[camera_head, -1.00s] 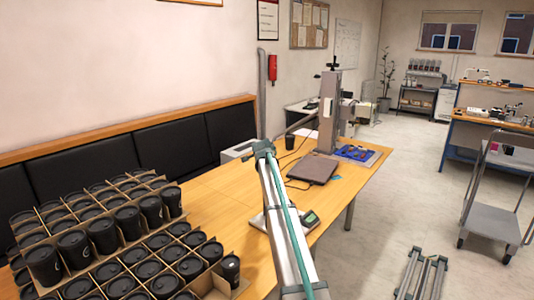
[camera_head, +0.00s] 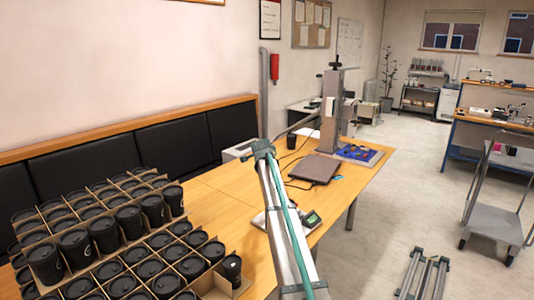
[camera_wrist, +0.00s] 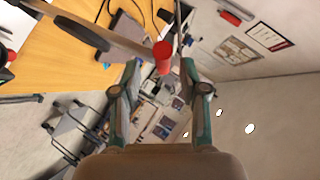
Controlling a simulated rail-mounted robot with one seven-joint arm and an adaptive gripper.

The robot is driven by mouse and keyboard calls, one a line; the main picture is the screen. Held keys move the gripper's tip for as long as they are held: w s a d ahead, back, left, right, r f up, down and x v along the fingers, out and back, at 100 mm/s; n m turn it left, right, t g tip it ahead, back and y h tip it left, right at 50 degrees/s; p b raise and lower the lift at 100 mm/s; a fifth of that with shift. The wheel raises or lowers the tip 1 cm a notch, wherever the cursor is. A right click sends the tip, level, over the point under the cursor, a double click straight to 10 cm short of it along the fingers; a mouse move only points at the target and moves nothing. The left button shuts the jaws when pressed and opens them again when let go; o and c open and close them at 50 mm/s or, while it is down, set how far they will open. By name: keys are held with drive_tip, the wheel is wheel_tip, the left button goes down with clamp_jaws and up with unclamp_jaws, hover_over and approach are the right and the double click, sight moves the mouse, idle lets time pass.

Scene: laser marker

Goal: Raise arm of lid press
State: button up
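In the wrist view, a grey-brown lever, which looks like the arm of the lid press (camera_wrist: 92,34), reaches in from the upper left and ends at a red knob (camera_wrist: 163,54). My gripper (camera_wrist: 160,66) is open, with one green finger on each side of the red knob in the picture. I see no clear contact, and depth between knob and fingers is hard to judge. A second red cylinder shows lower, between the fingers; I cannot tell if it belongs to the same handle. In the head view my gripper is not clearly visible, and my own arm covers part of the table.
The wooden table (camera_head: 225,205) holds a crate of black cups (camera_head: 130,222), a small device with a green display (camera_head: 312,219), a closed laptop (camera_head: 315,168) and a tall column machine (camera_head: 331,110). A grey cart (camera_head: 495,222) stands on the right; floor between is largely open.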

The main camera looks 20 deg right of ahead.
drive_tip(key=v, duration=0.9)
drive_tip(key=shift+s+d, duration=0.25)
drive_tip(key=shift+s, duration=0.05)
